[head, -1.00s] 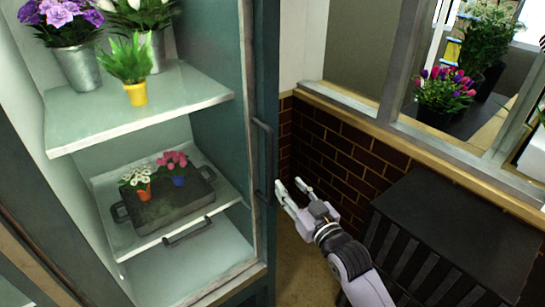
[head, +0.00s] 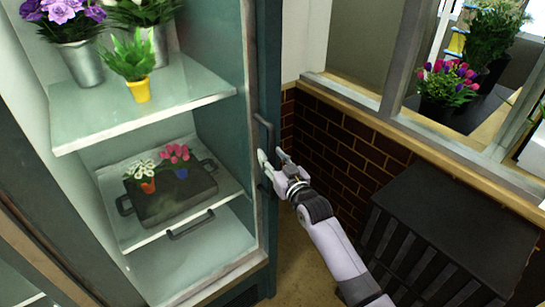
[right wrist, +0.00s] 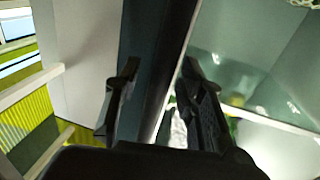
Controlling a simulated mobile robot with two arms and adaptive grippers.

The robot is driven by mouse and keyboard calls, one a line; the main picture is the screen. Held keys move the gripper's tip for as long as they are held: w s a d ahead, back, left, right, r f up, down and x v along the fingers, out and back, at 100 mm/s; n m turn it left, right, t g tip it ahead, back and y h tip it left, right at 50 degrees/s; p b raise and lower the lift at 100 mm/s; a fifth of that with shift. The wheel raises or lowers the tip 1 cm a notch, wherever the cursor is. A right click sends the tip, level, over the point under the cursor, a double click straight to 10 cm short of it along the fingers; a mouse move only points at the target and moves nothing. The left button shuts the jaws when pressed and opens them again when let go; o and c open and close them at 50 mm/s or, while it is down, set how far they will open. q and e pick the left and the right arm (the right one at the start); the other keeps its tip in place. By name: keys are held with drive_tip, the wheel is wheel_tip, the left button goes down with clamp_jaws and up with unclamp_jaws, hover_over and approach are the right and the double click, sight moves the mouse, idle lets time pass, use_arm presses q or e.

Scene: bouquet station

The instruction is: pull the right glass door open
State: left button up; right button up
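The right glass door (head: 247,100) has a teal frame and stands at the front right of the flower cabinet in the head view. A dark upright bar handle (head: 265,130) is on its frame; its lower part is overlapped by my right gripper (head: 272,157). That gripper is open, with one fingertip on each side of the handle in the picture; contact cannot be told. In the right wrist view my two fingers (right wrist: 157,82) are apart, with the dark teal frame showing between them. My left gripper is not in view.
Cabinet shelves (head: 140,118) hold potted flowers and a dark tray (head: 165,205). A brick wall (head: 335,145) and a black slatted unit (head: 450,225) stand to the right. Floor (head: 295,265) shows between.

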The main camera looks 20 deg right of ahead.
clamp_jaws()
idle(0.3)
idle(0.5)
